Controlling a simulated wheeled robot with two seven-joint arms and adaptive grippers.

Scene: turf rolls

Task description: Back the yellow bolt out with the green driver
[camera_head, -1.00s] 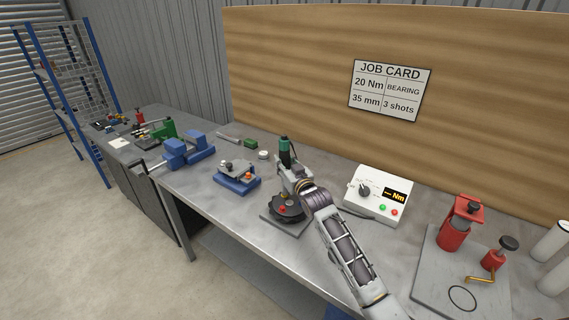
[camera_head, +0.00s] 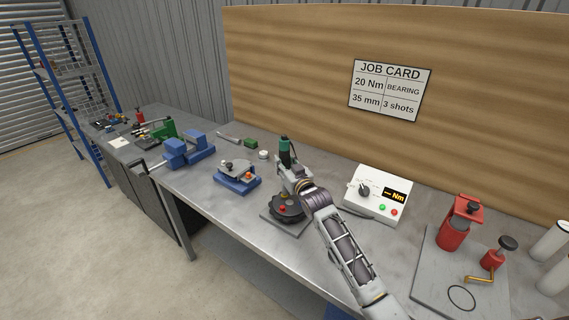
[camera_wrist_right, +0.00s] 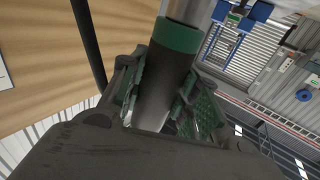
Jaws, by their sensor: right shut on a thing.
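The green driver (camera_head: 285,146) stands upright above a dark round fixture (camera_head: 286,207) on a grey base plate. My right gripper (camera_head: 287,167) is shut on the driver; the right wrist view shows its green and dark body (camera_wrist_right: 172,62) between the two finger pads (camera_wrist_right: 165,95). The driver's lower end is hidden behind my gripper and wrist. A red piece shows on the round fixture. I cannot make out the yellow bolt in either view. My left gripper is not in view.
A white control box (camera_head: 376,194) with an Nm display stands right of my right arm. A blue fixture (camera_head: 237,179) and a blue vise (camera_head: 188,150) stand to the left. A red press (camera_head: 461,222) on a grey plate is at the right.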

